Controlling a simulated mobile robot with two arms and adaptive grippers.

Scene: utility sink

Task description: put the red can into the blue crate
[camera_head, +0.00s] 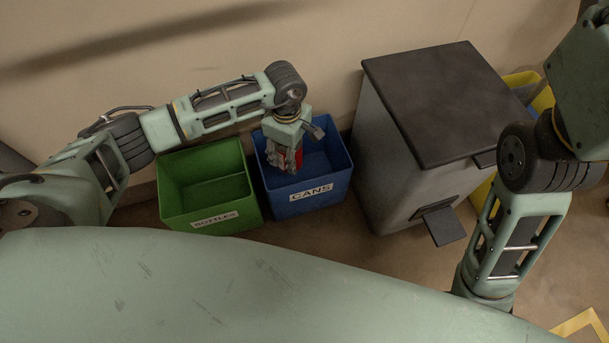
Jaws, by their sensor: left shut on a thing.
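The blue crate (316,202) stands on the floor against the wall and carries a "CANS" label. My left gripper (288,166) points down over the left part of the blue crate's opening. It is shut on the red can (298,158), of which only a small red patch shows between the gripper parts. The rest of the can is hidden by the gripper. I cannot tell how far the can is below the crate's rim. My right arm comes down at the right edge, and its gripper is out of view.
A green crate (212,221) labelled "BOTTLES" stands just left of the blue crate and looks empty. A grey bin with a dark lid (440,100) and a pedal stands to the right. A yellow container (541,98) is partly visible behind it.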

